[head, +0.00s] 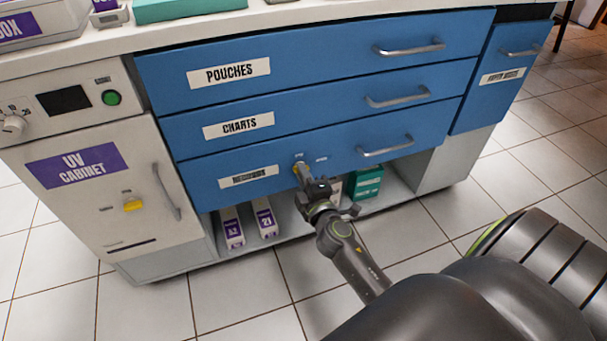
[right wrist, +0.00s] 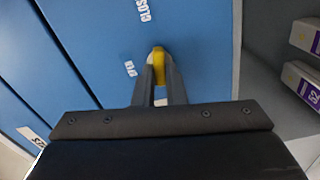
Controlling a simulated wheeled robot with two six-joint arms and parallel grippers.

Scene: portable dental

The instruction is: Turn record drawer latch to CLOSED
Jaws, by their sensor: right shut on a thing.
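The record drawer (head: 220,190) is the lowest of three blue drawers and is flush with the cabinet front. Its small yellow latch (head: 299,163) sits on the drawer face, mostly hidden by my right gripper (head: 303,172). The gripper is shut on the latch. In the right wrist view the yellow latch (right wrist: 158,62) shows between the two fingers, near a lower "OPEN" label (right wrist: 130,68) and a "CLOSED" label (right wrist: 142,10). I cannot tell which label the latch points to. My left gripper is not in view.
The record drawer's metal handle (head: 385,147) is right of the latch. Boxes (head: 265,217) stand on the shelf below, and the UV cabinet (head: 110,190) is at left. A dark padded chair (head: 440,300) fills the lower right. Tiled floor lies between.

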